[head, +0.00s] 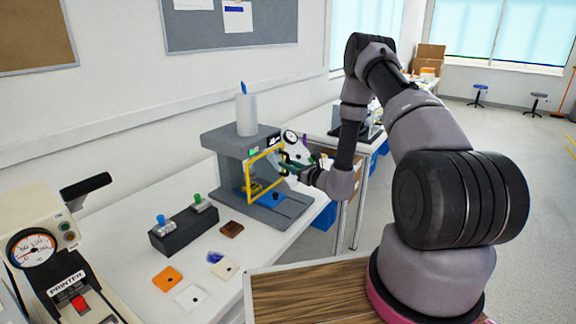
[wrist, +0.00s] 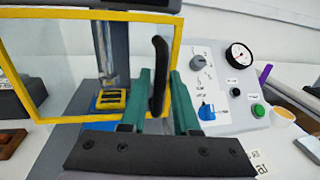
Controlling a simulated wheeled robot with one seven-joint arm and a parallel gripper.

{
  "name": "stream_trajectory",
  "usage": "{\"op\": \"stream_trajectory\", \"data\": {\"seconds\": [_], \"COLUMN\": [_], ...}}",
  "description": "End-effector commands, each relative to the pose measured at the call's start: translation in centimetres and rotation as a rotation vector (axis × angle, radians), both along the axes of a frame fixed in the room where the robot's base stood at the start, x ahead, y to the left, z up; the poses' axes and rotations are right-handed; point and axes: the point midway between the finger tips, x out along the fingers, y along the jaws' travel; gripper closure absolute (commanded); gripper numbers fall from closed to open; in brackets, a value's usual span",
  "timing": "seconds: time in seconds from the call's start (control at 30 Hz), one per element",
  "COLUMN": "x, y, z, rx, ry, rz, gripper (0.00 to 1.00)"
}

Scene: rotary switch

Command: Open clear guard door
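The clear guard door has a yellow frame (head: 249,180) and stands at the front of a grey press machine (head: 225,150). In the wrist view its yellow frame (wrist: 174,50) fills the left half, with a clear pane. A black upright handle (wrist: 159,75) is at the door's right edge. My gripper (wrist: 161,85) has its two green fingers on either side of the handle, with narrow gaps visible, so it looks open around it. In the head view my gripper (head: 292,168) is at the door's right side, its fingertips partly hidden. I cannot tell whether the door is slightly ajar.
Behind the pane is a yellow block (wrist: 111,99). A black switch box (head: 183,229) and several coloured tiles lie on the table's left.

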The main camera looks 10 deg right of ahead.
Motion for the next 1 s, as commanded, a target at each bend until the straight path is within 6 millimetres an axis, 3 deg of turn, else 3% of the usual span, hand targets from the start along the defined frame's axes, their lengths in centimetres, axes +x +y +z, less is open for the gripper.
{"op": "stream_trajectory", "data": {"seconds": [0.23, 0.3, 0.33, 1.0], "x": [0.05, 0.04, 0.04, 0.02], "y": [0.05, 0.04, 0.04, 0.04], "z": [-0.02, -0.01, -0.01, -0.02], "rx": [0.000, 0.000, 0.000, -0.001], "ry": [0.000, 0.000, 0.000, 0.001], "rz": [0.000, 0.000, 0.000, 0.001], "gripper": [0.70, 0.97, 1.00, 1.00]}}
